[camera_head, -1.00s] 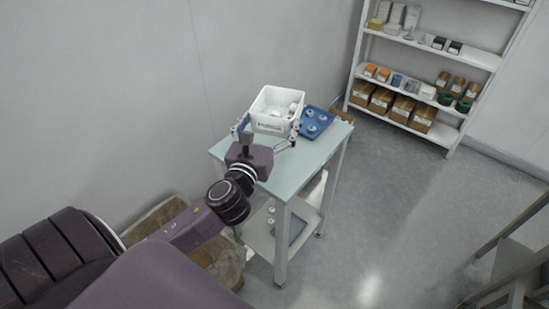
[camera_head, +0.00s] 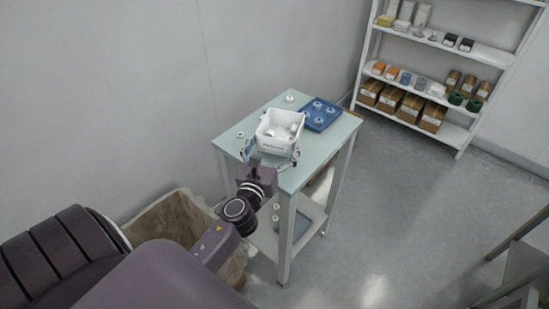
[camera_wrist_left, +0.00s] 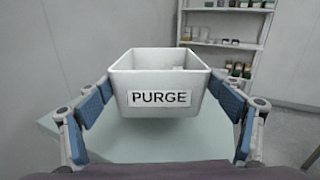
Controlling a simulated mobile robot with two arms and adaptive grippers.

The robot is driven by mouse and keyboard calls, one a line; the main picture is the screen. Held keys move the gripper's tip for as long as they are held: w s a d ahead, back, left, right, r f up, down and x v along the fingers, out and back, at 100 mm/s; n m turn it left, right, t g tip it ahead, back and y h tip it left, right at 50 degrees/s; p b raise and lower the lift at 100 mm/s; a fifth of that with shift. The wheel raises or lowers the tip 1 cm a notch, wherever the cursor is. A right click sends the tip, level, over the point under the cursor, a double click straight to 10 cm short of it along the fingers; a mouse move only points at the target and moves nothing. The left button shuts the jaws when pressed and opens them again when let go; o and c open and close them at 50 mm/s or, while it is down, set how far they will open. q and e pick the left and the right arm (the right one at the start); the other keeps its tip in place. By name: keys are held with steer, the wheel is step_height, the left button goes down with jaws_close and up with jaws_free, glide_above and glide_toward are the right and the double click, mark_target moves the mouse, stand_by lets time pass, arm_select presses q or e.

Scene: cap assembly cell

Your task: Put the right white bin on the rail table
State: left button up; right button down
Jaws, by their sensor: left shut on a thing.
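The white bin (camera_head: 280,145) with a PURGE label is over the pale green top of a small white table (camera_head: 318,152); I see no rail on it. White pieces show inside the bin. The wrist view shows the bin (camera_wrist_left: 165,66) upright, label facing me. My left gripper (camera_head: 272,156) has its blue-padded fingers on the left and right sides of the bin, shut on it. Whether the bin's bottom touches the tabletop I cannot tell. My right gripper is not in view.
A blue tray (camera_head: 330,121) with several white round pieces lies behind the bin. Loose white pieces (camera_head: 289,98) are on the tabletop. A brown-lined box (camera_head: 165,222) stands left of the table. A stocked white shelf (camera_head: 482,52) is at the back right.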

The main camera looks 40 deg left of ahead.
mark_target(275, 154)
arm_select(q)
steer(key=shift+f+b, duration=1.3)
steer(key=shift+f, duration=0.8)
steer(key=shift+f, duration=0.2)
steer(key=o, duration=1.3)
steer(key=shift+r, duration=0.1)
